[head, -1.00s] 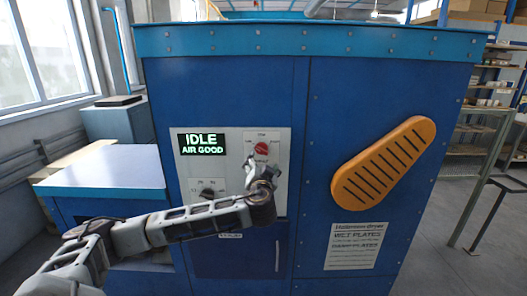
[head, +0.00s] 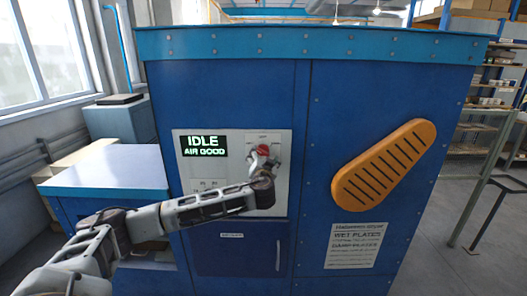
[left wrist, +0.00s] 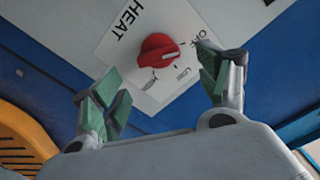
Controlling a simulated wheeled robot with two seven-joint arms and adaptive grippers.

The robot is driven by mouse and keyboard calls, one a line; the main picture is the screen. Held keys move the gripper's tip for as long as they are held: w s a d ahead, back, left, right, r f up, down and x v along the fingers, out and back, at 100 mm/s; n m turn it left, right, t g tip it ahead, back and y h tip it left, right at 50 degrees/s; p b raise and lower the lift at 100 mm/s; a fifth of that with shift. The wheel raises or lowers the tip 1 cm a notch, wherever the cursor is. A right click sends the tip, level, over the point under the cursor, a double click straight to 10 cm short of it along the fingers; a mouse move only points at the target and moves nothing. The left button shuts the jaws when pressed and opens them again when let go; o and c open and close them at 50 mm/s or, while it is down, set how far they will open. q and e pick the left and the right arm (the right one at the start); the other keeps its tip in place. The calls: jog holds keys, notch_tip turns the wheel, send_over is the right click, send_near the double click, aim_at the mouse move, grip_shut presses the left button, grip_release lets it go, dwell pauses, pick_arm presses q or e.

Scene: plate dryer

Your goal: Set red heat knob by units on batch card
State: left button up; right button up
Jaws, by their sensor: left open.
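The red heat knob (head: 263,149) is on the white control panel (head: 183,172) of the blue dryer. In the left wrist view the red knob (left wrist: 158,50) sits on a white plate beside the word HEAT, with small labels around it, one seeming to read LESS. My left gripper (head: 262,160) is in front of the panel, just below the knob. In the left wrist view the open green-padded fingers (left wrist: 160,84) are apart on either side below the knob, not touching it. My right gripper is not in view. I cannot make out a batch card for certain.
A lit display (head: 203,146) reads IDLE, AIR GOOD. A printed notice (head: 357,246) mentions WET PLATES and DAMP PLATES; its small lines are unreadable. An orange slotted guard (head: 380,178) sticks out at right. A blue side table (head: 105,168) stands at left. My arm covers the lower panel.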

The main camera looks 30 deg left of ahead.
aim_at(264, 152)
pick_arm(q)
jog(key=shift+p+x, duration=0.85)
jog(key=shift+x, duration=2.1)
jog(key=shift+c, duration=0.3)
jog(key=shift+d, duration=0.1)
jog(key=c, duration=1)
